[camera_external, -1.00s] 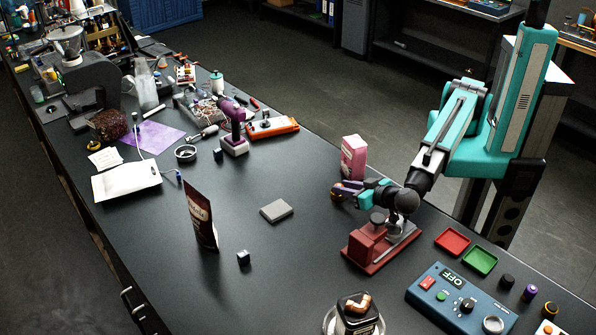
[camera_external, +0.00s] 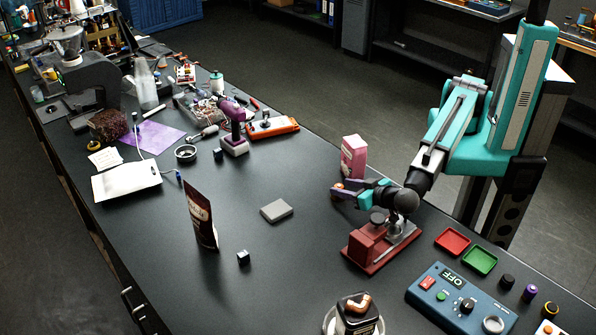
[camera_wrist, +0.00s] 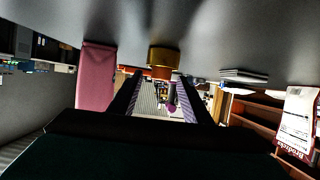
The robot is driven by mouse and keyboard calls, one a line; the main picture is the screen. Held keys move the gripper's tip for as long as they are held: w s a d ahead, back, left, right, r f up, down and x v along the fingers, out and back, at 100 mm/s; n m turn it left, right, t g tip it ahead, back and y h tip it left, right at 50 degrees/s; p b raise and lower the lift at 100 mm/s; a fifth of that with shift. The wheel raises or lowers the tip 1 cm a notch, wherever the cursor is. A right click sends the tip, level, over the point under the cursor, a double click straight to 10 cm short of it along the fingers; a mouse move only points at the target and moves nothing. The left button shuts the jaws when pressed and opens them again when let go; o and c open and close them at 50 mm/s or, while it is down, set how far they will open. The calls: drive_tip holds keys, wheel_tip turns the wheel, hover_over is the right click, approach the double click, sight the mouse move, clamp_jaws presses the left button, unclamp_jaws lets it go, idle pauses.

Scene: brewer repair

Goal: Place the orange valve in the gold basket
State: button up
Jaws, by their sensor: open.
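In the wrist view, which shows the table upside down, the gold basket (camera_wrist: 164,55) stands on the table just ahead of my gripper (camera_wrist: 160,82). The orange valve (camera_wrist: 162,73) shows directly at the basket's upper rim, centred between my fingers. It looks seated in or on the basket; how deep it sits is hidden. My gripper is open, with a finger on each side of the valve and a visible gap to each. In the external view my gripper (camera_external: 342,191) is low over the table, and its fingers hide most of the basket and valve.
A pink box (camera_external: 353,157) stands close behind my gripper. A red stand (camera_external: 365,250) lies beneath my wrist. A grey slab (camera_external: 276,210) and an upright brown bag (camera_external: 200,218) are to the left. Table between slab and gripper is clear.

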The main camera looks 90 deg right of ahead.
drive_tip(key=shift+s+a+b, duration=0.25)
drive_tip(key=shift+s+b, duration=0.05)
drive_tip(key=shift+b, duration=0.1)
drive_tip(key=b+v, duration=0.3)
drive_tip(key=v, duration=0.7)
drive_tip(key=shift+a+r+b, duration=0.15)
drive_tip(key=shift+b, duration=0.15)
drive_tip(key=shift+s+a+r, duration=0.3)
drive_tip(key=shift+s+r, duration=0.05)
drive_tip(key=shift+w+d, duration=0.1)
